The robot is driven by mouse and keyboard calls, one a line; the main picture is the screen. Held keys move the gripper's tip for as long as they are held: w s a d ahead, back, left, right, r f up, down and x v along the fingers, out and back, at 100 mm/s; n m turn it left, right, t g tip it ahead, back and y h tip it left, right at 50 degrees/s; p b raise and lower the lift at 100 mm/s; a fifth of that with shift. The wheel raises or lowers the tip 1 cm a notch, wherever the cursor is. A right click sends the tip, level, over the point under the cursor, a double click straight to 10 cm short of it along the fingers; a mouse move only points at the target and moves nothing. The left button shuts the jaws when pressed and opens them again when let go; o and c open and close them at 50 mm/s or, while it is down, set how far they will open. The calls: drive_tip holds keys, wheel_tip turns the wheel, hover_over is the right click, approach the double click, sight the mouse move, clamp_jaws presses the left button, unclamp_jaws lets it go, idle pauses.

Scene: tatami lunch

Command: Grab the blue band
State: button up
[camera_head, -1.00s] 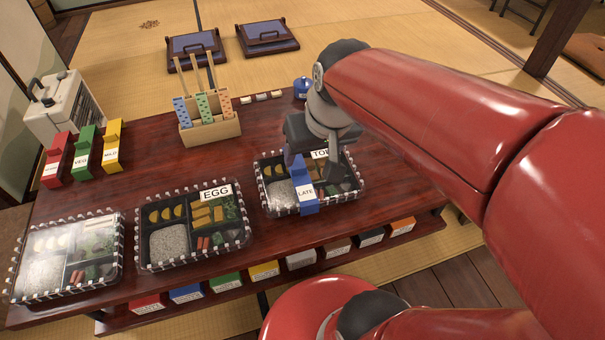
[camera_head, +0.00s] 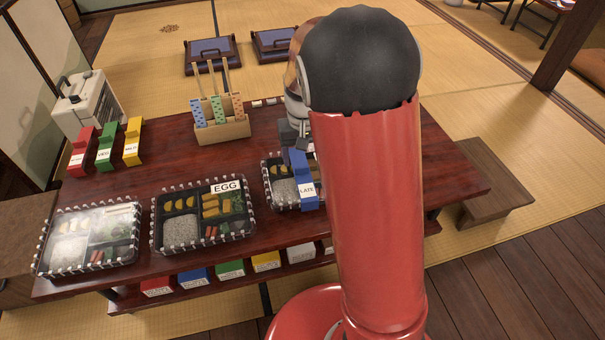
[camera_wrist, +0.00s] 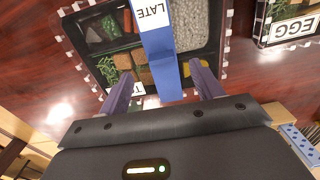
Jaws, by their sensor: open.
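The blue band (camera_head: 303,176), marked LATE, lies across the right-hand bento box (camera_head: 273,187) on the table. In the wrist view the blue band (camera_wrist: 161,52) runs down between the fingertips of my gripper (camera_wrist: 160,85), with one finger on each side. My gripper is open and I see no contact with the band. In the head view my red arm hides the gripper's fingers and the right part of that box.
The EGG box (camera_head: 202,215) and a steamy box (camera_head: 89,240) stand to the left. Red (camera_head: 82,150), green (camera_head: 107,147) and yellow (camera_head: 132,142) bands stand at the table's left. A wooden holder (camera_head: 219,127) stands behind. Coloured blocks (camera_head: 229,269) sit on the lower shelf.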

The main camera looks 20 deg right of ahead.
sight(302, 168)
drive_tip(key=f, duration=0.3)
drive_tip(key=f+b, duration=0.1)
drive_tip(key=shift+s+a+f, duration=0.2)
drive_tip(key=shift+s+f, duration=0.05)
drive_tip(key=shift+f, duration=0.05)
drive_tip(key=c, duration=1)
drive_tip(key=shift+r, duration=0.15)
drive_tip(key=shift+c, duration=0.2)
